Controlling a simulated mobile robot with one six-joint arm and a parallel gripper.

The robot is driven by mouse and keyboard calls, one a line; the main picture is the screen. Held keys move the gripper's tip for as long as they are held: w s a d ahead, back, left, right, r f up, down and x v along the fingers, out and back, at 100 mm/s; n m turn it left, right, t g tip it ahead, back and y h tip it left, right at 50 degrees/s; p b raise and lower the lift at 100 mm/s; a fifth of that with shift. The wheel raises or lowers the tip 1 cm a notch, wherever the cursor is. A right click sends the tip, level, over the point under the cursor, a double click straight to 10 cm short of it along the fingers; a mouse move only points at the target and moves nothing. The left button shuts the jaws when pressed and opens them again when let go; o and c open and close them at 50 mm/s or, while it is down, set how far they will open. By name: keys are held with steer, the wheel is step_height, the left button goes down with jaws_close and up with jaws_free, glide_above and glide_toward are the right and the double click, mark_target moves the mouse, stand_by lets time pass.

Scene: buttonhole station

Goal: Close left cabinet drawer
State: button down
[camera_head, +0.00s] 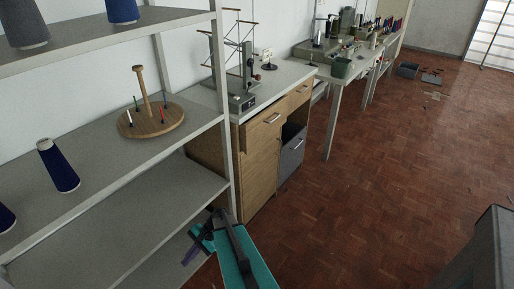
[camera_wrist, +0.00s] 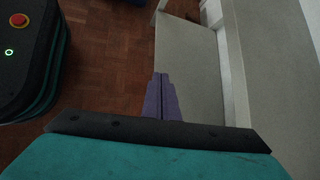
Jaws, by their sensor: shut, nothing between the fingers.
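The wooden cabinet (camera_head: 232,160) stands beyond the shelf unit in the head view. Its upper left drawer (camera_head: 262,125) has a pale bar handle and seems to stand slightly out from the front; how far is hard to tell. A wooden door front lies below it. My gripper (camera_head: 190,256) is low beside the lower shelf, in front of and well apart from the cabinet. In the wrist view my gripper's purple fingers (camera_wrist: 161,78) are together and empty. The cabinet cannot be made out in the wrist view.
The metal shelf unit (camera_head: 228,150) with thread cones and a round wooden spool stand (camera_head: 152,120) is close at left. The cabinet also has an upper right drawer (camera_head: 300,93) and a grey drawer (camera_head: 292,152) under a dark gap.

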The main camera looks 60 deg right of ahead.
mark_target(251, 138)
steer(key=w+d+r+m+t+h, duration=0.15)
steer(key=d+r+m+t, duration=0.35)
steer(key=d, duration=0.9)
steer(key=w+d+r+m+t+h, duration=0.1)
steer(key=w+d+r+m+t, duration=0.15)
steer(key=d+r+m, duration=0.7)
steer(key=s+d+r+m+t+h, duration=0.1)
steer(key=s+d+r, duration=0.3)
steer(key=d, duration=0.5)
steer(key=s+d+r+m+t+h+b, duration=0.1)
steer(key=s+d+r+t+h, duration=0.2)
steer(key=s+d, duration=0.3)
steer(key=s+d+r+m+t+h, duration=0.1)
steer(key=s+d+r, duration=0.4)
steer(key=d, duration=0.9)
steer(key=shift+d+r+m+t+h+b, duration=0.2)
steer(key=shift+r+m+t+h+b, duration=0.25)
steer(key=shift+t, duration=0.5)
steer(key=shift+w, duration=0.1)
steer(key=w+p, duration=0.3)
steer(key=w, duration=1)
steer(key=shift+w, duration=0.4)
steer(key=shift+d, duration=0.15)
